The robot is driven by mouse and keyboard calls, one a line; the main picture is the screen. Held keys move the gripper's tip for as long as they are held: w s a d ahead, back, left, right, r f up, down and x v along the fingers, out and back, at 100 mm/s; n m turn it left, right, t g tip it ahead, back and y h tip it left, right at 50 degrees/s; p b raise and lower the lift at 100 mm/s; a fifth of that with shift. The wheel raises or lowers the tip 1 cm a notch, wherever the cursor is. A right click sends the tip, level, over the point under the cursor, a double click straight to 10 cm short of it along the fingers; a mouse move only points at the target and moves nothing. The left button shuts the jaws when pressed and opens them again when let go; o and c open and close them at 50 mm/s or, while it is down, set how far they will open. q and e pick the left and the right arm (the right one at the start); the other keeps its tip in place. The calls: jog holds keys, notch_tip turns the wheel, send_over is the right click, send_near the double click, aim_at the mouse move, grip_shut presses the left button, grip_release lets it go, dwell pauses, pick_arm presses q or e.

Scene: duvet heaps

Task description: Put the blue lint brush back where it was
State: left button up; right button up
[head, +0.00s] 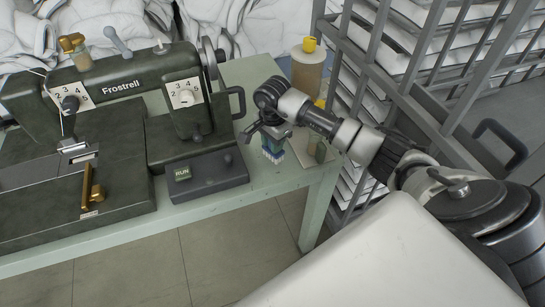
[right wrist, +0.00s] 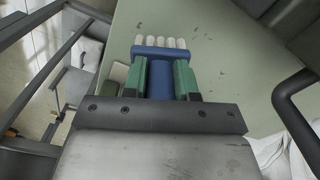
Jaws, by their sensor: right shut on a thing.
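The blue lint brush (right wrist: 161,52) has a blue body and a row of pale bristle tufts. In the right wrist view it sits between the green finger pads of my right gripper (right wrist: 161,78), which is shut on it. In the head view my right gripper (head: 271,138) points down over the right end of the pale green table (head: 245,205), with the brush (head: 273,153) below it, bristles downward. I cannot tell whether the bristles touch the table top. My left gripper is not in the head view.
The dark Frostrell sewing machine (head: 140,85) fills the table's left, with its RUN box (head: 205,172) left of the brush. A yellow-capped bottle (head: 307,72) stands behind my right arm. A small greenish-beige item (head: 316,150) is just right of the brush. A metal rack (head: 400,95) stands at right.

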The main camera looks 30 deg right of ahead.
notch_tip(320, 180, down, 4)
jog(key=shift+f+b, duration=0.1)
jog(key=shift+b, duration=1.05)
jog(key=o, duration=0.9)
